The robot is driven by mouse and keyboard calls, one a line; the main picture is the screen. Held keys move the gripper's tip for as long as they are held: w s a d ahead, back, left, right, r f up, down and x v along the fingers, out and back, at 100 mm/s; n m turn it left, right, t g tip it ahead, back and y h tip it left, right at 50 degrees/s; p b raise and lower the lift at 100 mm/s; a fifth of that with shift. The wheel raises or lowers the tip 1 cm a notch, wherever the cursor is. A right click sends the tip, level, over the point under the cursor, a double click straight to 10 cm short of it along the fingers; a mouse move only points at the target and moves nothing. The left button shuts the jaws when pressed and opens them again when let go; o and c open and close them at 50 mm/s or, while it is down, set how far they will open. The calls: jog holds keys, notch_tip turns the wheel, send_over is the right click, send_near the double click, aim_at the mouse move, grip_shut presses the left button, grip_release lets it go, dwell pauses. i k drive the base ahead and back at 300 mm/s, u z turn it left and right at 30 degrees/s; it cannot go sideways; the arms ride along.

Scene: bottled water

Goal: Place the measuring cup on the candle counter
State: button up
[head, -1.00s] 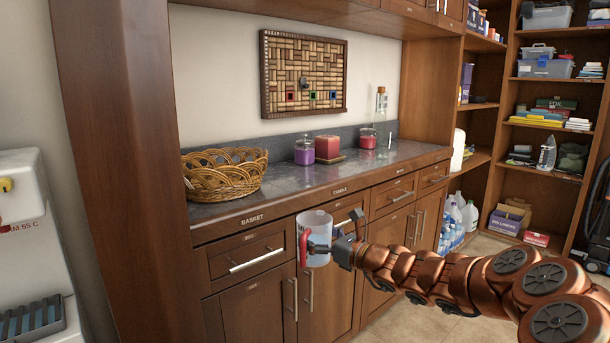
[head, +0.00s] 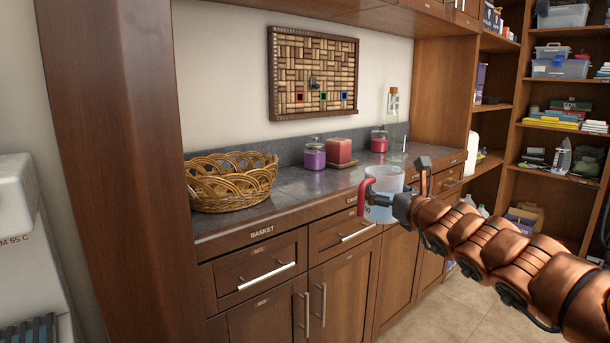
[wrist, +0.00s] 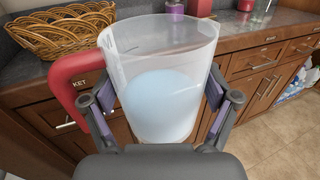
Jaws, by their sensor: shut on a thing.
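The measuring cup (head: 384,192) is a clear, upright vessel with a red handle and pale bluish contents low inside. My gripper (head: 410,200) is shut on it and holds it in the air in front of the counter's front edge, near countertop height. In the wrist view the cup (wrist: 160,85) fills the middle, between the two fingers of my gripper (wrist: 160,112). The counter (head: 290,196) has a dark stone top and labelled sections. The section with candles has a label partly hidden behind the cup. A red candle (head: 339,151) and a purple candle jar (head: 315,155) stand toward the back.
A wicker basket (head: 228,182) sits on the counter's left part. Another red jar (head: 379,141) and a corked glass bottle (head: 391,115) stand farther right. Bare countertop lies in front of the candles. Drawers with metal handles are below; a wooden post (head: 105,170) stands at left.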

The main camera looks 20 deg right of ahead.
aim_at(334, 178)
jog(key=z, duration=0.05)
jog(key=i, duration=1.4)
